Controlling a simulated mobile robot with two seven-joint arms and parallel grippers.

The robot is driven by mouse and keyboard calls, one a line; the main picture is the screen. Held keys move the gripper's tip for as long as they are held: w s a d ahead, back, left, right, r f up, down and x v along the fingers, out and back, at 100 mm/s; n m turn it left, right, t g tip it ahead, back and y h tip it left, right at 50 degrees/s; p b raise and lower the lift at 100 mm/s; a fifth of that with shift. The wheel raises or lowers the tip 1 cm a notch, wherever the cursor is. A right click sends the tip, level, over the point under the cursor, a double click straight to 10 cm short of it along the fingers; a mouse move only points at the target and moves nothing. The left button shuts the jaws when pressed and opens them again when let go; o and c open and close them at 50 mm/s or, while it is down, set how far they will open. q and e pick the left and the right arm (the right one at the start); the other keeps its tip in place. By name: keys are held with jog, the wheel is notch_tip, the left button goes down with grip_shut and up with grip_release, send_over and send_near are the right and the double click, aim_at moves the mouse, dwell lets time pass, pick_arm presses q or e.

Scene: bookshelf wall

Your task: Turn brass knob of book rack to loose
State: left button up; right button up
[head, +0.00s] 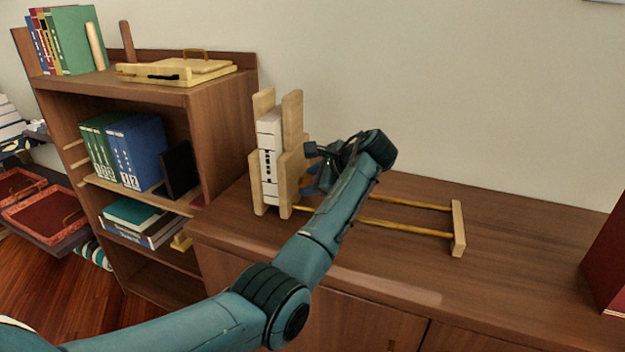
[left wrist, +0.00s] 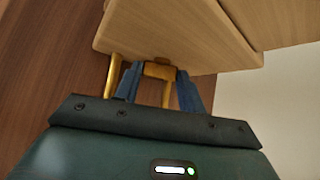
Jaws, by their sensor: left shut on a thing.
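The book rack (head: 458,228) stands on the brown cabinet top, with pale wooden end pieces and two brass rods running to the right. A white book (head: 270,158) stands upright between wooden panels at its left end. The brass knob (left wrist: 160,70) is against the rack's wooden panel (left wrist: 170,35) in the left wrist view. My left gripper (head: 312,168) is at the right side of the panels, and its blue fingers (left wrist: 158,88) are shut on the knob. The knob is hidden behind my gripper in the head view. My right gripper is not in view.
A bookcase (head: 225,130) with binders and a yellow wooden box (head: 180,70) on top stands at the left. A dark red object (head: 608,260) is at the right edge. The cabinet top (head: 530,240) is clear between the rack and that object.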

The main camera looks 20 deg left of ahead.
pick_arm(q)
jog(key=shift+s+r+p, duration=0.1)
jog(key=shift+p, duration=0.55)
jog(key=shift+n+t+p, duration=0.3)
jog(key=shift+p, duration=0.1)
jog(key=shift+s+t+p, duration=0.1)
jog(key=shift+t+p, duration=0.2)
jog(key=shift+p, duration=0.15)
jog(key=shift+n+t+p, duration=0.3)
jog(key=shift+p, duration=0.2)
jog(key=shift+s+y+p, duration=0.1)
jog(key=shift+y+p, duration=0.2)
jog(key=shift+f+n+t+y+p, duration=0.35)
jog(key=shift+n+t, duration=0.25)
jog(key=shift+t, duration=0.3)
jog(key=shift+s+f+n+t, duration=0.15)
jog(key=shift+n+t, duration=0.25)
jog(key=shift+t, duration=0.2)
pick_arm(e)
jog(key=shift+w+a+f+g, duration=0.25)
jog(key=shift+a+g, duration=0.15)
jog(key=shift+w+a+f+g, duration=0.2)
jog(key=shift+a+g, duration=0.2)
pick_arm(q)
jog(key=shift+y, duration=0.25)
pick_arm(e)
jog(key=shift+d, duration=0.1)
